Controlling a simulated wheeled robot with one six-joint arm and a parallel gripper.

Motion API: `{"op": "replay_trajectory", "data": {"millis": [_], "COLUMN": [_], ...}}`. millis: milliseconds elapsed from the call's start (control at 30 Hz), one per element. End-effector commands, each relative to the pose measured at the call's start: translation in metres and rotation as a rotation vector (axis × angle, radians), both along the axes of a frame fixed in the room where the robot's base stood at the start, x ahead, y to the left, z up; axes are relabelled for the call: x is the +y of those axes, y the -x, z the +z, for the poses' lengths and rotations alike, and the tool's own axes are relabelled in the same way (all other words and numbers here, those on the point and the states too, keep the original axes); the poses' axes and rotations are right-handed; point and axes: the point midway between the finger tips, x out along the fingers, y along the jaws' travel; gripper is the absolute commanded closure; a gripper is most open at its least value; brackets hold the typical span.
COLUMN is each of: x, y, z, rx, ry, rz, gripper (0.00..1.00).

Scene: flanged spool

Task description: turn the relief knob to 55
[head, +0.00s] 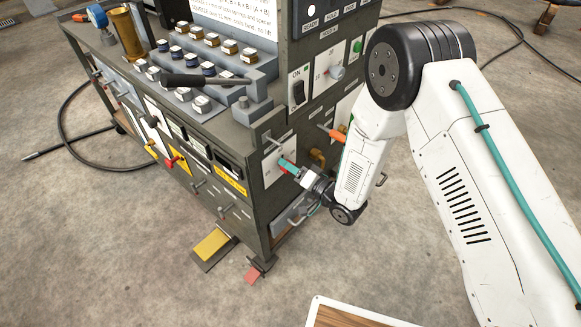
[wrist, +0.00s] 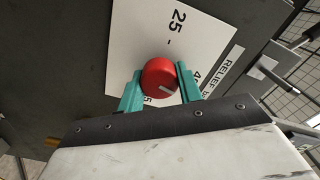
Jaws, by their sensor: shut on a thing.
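The relief knob (wrist: 159,76) is a round red knob on a white dial plate (wrist: 133,36). A short light pointer line on it slants to the lower right in the wrist view. The plate shows 25 above the knob, a partly hidden number starting with 4 at right, and a partly covered number ending in 5 below. My gripper (wrist: 160,85) has its teal fingers on both sides of the knob, shut on it. In the head view my gripper (head: 286,167) is at the dial plate (head: 271,160) on the bench's end panel.
A RELIEF label (wrist: 229,66) is beside the dial. An orange-handled part (head: 333,134) and a brass fitting (head: 318,158) stick out close to my wrist. Open concrete floor is in front.

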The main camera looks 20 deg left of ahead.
Motion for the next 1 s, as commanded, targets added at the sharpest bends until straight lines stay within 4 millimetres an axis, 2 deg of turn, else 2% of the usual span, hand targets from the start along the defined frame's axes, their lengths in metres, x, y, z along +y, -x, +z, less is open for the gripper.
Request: {"op": "replay_trajectory", "data": {"millis": [1000], "x": [0.0004], "y": [0.0041], "z": [-0.0048], "rx": [0.895], "ry": [-0.36], "rz": [0.005], "gripper": [0.88]}}
